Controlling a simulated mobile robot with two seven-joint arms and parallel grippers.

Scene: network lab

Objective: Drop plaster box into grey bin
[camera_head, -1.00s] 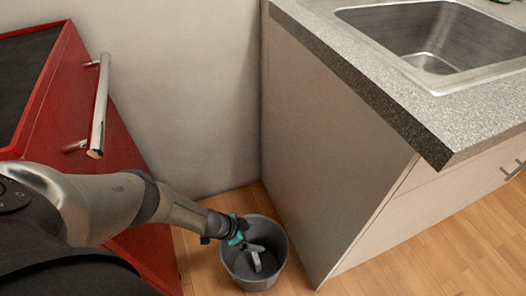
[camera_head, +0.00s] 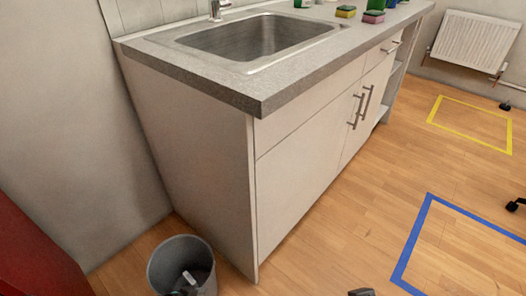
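The grey bin (camera_head: 160,262) stands on the wooden floor at the lower left, beside the end panel of the sink counter. Inside it lie a dark item and a small pale grey item (camera_head: 186,280), partly hidden by the bin's wall. I cannot tell whether either is the plaster box, and I see no plaster box elsewhere. Neither gripper can be made out. A small dark grey shape at the bottom edge, right of the middle, may be part of me.
The counter (camera_head: 215,85) with a steel sink (camera_head: 255,38) fills the middle. Sponges (camera_head: 346,11) lie at its back. A red cabinet (camera_head: 35,255) is at lower left. Open floor at right has yellow and blue tape outlines (camera_head: 415,235). A radiator (camera_head: 475,38) hangs at upper right.

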